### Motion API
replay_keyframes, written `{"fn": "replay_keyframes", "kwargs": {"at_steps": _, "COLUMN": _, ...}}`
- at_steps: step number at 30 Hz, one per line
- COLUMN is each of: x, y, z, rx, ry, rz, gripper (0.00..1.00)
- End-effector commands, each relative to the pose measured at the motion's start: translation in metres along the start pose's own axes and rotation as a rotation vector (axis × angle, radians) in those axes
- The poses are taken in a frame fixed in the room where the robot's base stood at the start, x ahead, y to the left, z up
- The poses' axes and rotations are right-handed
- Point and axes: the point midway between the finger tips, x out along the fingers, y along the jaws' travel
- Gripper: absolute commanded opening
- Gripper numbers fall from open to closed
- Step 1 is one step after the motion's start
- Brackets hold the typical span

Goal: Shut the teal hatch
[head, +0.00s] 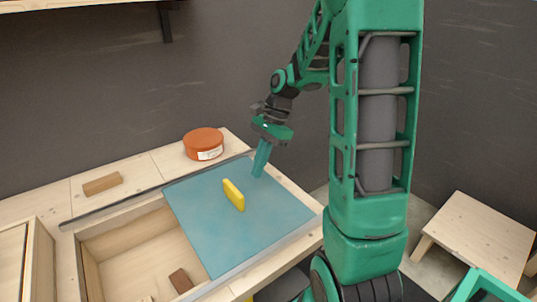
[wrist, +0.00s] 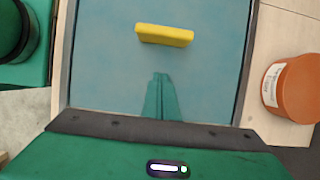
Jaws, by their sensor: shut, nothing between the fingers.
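The teal hatch (head: 221,235) is a flat sliding panel in the wooden counter top, with a raised yellow handle (head: 234,195) on it. It covers the right part of the opening, and the left part (head: 130,251) is uncovered. In the wrist view the hatch (wrist: 105,75) fills the middle, with the yellow handle (wrist: 164,35) beyond the fingers. My gripper (head: 258,173) is shut and empty, pointing down over the hatch's back right part, to the right of the handle. It also shows in the wrist view (wrist: 161,78). I cannot tell whether the fingertips touch the panel.
A round orange tin (head: 203,143) with a white label stands on the counter behind the hatch. A wooden block (head: 102,184) lies at the back left. A brown block (head: 181,280) lies inside the opening. Dark rails (head: 115,210) edge the opening. A wooden stool (head: 478,238) stands at right.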

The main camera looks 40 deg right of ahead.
Motion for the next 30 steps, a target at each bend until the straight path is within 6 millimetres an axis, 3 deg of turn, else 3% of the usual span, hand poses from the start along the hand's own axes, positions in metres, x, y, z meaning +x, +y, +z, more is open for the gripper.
{"fn": "replay_keyframes", "kwargs": {"at_steps": 7, "x": 0.047, "y": 0.001, "z": 0.001, "rx": -0.001, "ry": -0.001, "rz": 0.003, "gripper": 0.00}}
{"fn": "replay_keyframes", "kwargs": {"at_steps": 15, "x": 0.057, "y": 0.000, "z": 0.031, "rx": -0.003, "ry": 0.000, "rz": 0.000, "gripper": 0.00}}
{"fn": "replay_keyframes", "kwargs": {"at_steps": 27, "x": 0.059, "y": 0.000, "z": 0.037, "rx": -0.001, "ry": 0.000, "rz": -0.001, "gripper": 0.00}}
{"fn": "replay_keyframes", "kwargs": {"at_steps": 28, "x": 0.035, "y": -0.001, "z": -0.026, "rx": 0.027, "ry": 0.003, "rz": -0.009, "gripper": 0.00}}
{"fn": "replay_keyframes", "kwargs": {"at_steps": 30, "x": 0.048, "y": 0.000, "z": 0.011, "rx": 0.005, "ry": 0.001, "rz": -0.003, "gripper": 0.00}}
